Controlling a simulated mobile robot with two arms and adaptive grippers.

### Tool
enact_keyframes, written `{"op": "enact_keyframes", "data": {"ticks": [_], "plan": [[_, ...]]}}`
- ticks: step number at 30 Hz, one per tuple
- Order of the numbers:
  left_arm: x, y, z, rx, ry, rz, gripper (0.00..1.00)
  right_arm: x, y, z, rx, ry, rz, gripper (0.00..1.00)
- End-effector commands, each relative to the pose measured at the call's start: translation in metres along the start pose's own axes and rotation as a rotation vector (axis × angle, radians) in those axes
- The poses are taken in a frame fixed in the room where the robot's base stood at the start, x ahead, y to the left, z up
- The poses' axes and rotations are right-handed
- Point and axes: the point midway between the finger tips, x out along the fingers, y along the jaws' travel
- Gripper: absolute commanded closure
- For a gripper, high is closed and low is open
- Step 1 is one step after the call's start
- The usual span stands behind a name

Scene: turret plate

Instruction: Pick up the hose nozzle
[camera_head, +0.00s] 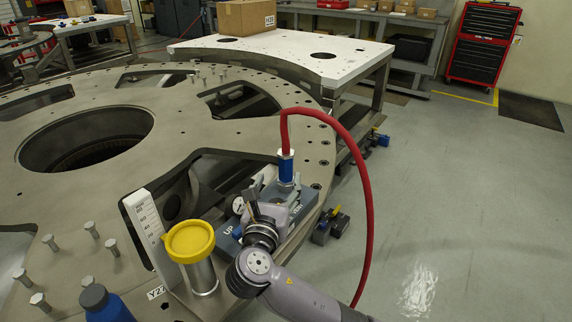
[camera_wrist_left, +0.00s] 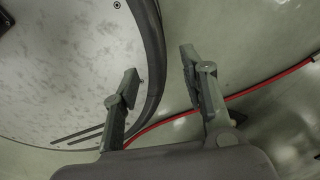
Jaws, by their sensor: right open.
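The hose nozzle (camera_head: 286,168) is a blue fitting with a pale collar on the end of a red hose (camera_head: 369,200). It stands upright on a grey-blue block (camera_head: 304,197) at the right edge of the turret plate. My right gripper (camera_head: 257,206) is open, just left of and below the nozzle in the picture, over the block; its fingers are partly hard to make out. The gripper does not appear to hold the nozzle. My left gripper (camera_wrist_left: 158,74) shows in the left wrist view, open and empty, with the floor and a rounded pale surface beyond it.
The large metal turret plate (camera_head: 170,135) has wide openings and upright bolts. A yellow-capped cylinder (camera_head: 190,240), a white scale (camera_head: 146,222) and a blue bottle (camera_head: 103,303) stand left of my right arm. A white table (camera_head: 340,62) is behind. The floor at right is open.

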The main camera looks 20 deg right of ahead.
Motion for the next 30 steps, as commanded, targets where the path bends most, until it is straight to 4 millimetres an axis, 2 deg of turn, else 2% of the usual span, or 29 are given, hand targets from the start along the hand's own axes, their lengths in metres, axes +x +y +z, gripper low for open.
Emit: {"op": "enact_keyframes", "data": {"ticks": [1, 4, 12, 21, 30], "plan": [[-0.002, -0.001, 0.0, -0.001, -0.001, -0.001, 0.6, 0.011, 0.0, 0.001, -0.003, -0.002, -0.001, 0.41], [-0.003, -0.001, -0.003, -0.001, 0.004, -0.001, 0.6, 0.027, 0.0, 0.0, -0.001, 0.0, 0.0, 0.41], [-0.005, 0.0, -0.025, -0.003, 0.037, 0.0, 0.6, 0.046, 0.0, -0.002, 0.0, 0.001, 0.0, 0.41], [-0.009, 0.004, -0.024, -0.005, 0.034, 0.004, 0.6, 0.087, 0.001, -0.008, 0.0, 0.001, 0.001, 0.41], [-0.009, 0.004, -0.017, -0.005, 0.024, 0.005, 0.6, 0.092, 0.001, -0.009, 0.001, 0.002, 0.002, 0.41]]}}
